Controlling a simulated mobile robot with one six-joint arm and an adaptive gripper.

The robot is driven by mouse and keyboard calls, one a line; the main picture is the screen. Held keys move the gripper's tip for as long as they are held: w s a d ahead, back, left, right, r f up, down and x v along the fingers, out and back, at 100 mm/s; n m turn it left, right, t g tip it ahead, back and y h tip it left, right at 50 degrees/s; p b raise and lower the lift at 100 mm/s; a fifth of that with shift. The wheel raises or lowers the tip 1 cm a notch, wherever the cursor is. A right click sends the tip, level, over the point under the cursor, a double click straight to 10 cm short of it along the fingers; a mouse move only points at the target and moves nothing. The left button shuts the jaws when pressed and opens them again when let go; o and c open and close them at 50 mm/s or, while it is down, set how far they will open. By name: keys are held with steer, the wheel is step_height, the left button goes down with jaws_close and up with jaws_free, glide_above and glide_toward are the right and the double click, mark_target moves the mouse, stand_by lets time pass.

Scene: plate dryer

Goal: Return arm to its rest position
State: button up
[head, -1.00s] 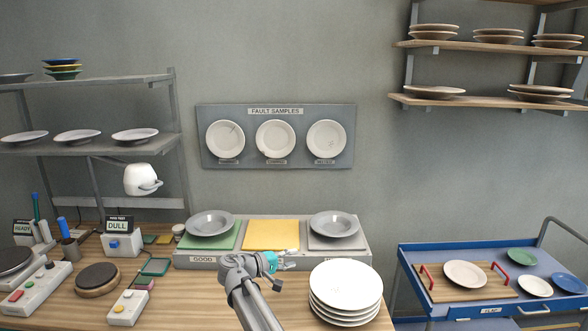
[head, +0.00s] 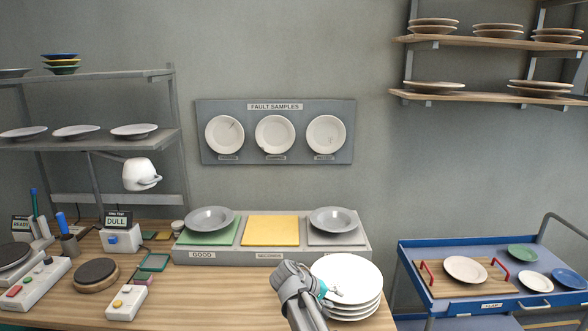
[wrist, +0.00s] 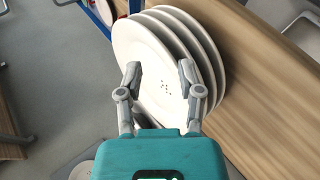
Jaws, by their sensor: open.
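My gripper (wrist: 160,80) is open and empty in the wrist view, its two fingers spread in front of a stack of white plates (wrist: 150,45). I cannot tell how far its tips are from the plates. In the head view my gripper (head: 334,293) is at the left front of the same stack (head: 346,275) on the wooden bench. The arm partly covers the bench front there. The top plate bears a small group of dark specks in the wrist view.
The sorting stand (head: 270,257) behind holds grey bowls on its green and grey pads; the yellow pad (head: 271,230) is bare. A blue cart (head: 408,262) stands at the right. Small devices and a hot plate (head: 97,273) fill the left bench. The bench's middle front is clear.

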steer(key=s+d+f+m+g+y+b, duration=0.1)
steer(key=s+d+f+y, duration=0.1)
steer(key=s+f+y, duration=0.2)
steer(key=s+d+f+m+g+y+b, duration=0.2)
steer(key=s+f+y, duration=0.3)
steer(key=s, duration=0.5)
steer(key=shift+s+d+f+m, duration=0.35)
steer(key=shift+d+f, duration=0.1)
steer(key=shift+d, duration=0.4)
